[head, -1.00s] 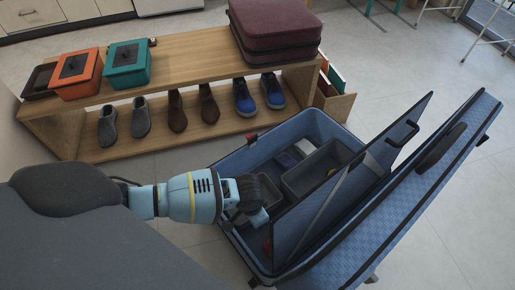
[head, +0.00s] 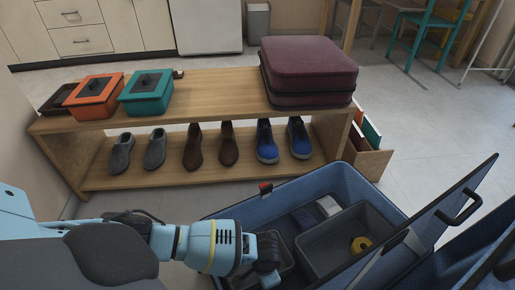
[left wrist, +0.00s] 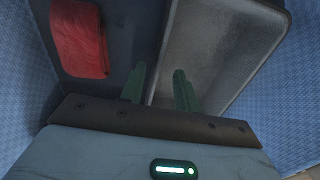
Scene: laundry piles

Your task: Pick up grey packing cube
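I cannot tell for certain which is the grey packing cube. In the left wrist view a grey bin (left wrist: 225,50) fills the upper right. My left gripper (left wrist: 160,86) is open there, its fingers apart on either side of the bin's near-left wall, as it appears; contact cannot be told. My right gripper is not in view.
A yellow roll (head: 361,244) lies in the larger bin. A red item (left wrist: 78,38) lies left of the fingers. The suitcase lid (head: 450,215) stands open on the right. A wooden bench (head: 215,88) with shoes, boxes and a maroon case (head: 308,68) stands behind.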

